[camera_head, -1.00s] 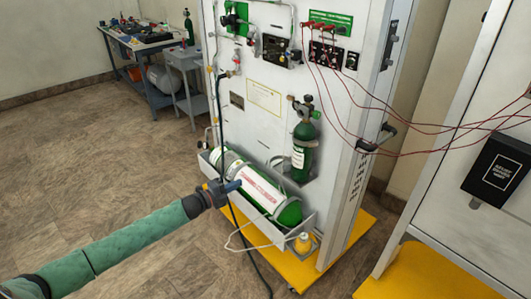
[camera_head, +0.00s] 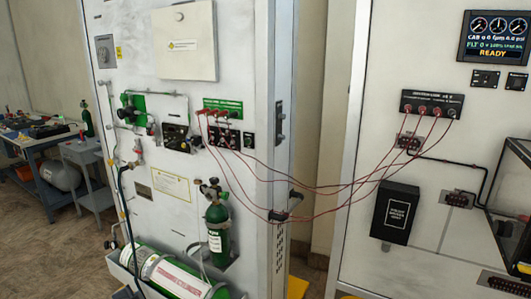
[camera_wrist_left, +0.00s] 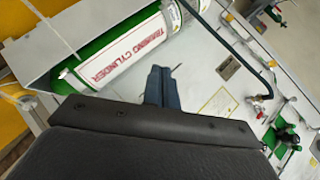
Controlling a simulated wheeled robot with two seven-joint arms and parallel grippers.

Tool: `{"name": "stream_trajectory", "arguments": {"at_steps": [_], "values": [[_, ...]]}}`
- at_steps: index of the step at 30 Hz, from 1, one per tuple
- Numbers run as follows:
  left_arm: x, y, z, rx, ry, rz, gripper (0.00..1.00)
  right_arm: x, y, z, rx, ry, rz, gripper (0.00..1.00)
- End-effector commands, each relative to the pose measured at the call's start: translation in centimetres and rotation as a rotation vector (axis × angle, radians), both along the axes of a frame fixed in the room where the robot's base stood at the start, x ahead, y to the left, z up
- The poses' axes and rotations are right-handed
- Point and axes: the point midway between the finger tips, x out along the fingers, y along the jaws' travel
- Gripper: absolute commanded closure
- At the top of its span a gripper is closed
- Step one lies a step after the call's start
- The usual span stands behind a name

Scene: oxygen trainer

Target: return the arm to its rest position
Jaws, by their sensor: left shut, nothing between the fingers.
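My left gripper (camera_wrist_left: 160,88) shows only in the left wrist view, with its blue fingers together and nothing held. It is in front of the trainer panel (camera_wrist_left: 205,75), beside the white and green training cylinder (camera_wrist_left: 125,58) that lies in a grey tray. In the head view the same cylinder (camera_head: 170,275) lies at the foot of the trainer panel (camera_head: 240,60). My left arm and gripper are out of the head view. My right gripper is in neither view. I cannot tell the distance from my left fingers to the cylinder.
A small green cylinder (camera_head: 217,232) stands upright on the panel. A dark hose (camera_head: 122,190) hangs at the panel's left. A cluttered bench (camera_head: 40,140) stands far left, with floor before it.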

Motion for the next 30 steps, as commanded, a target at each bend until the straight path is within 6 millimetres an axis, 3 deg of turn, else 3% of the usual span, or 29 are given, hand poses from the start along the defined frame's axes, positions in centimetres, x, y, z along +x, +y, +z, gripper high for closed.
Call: {"name": "stream_trajectory", "arguments": {"at_steps": [6, 12, 24, 30], "values": [[-7.5, -6.1, -3.6, -0.180, 0.197, 0.240, 1.00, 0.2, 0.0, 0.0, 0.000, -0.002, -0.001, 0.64], [-15.4, -11.9, -6.7, -0.313, 0.369, 0.373, 1.00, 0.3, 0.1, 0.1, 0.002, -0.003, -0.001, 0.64], [-29.6, -22.9, -11.3, -0.575, 0.594, 0.470, 1.00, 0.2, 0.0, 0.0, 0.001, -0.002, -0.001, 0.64], [-37.0, -26.8, -14.5, -0.669, 0.709, 0.540, 1.00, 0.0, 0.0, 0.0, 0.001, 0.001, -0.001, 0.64]]}}
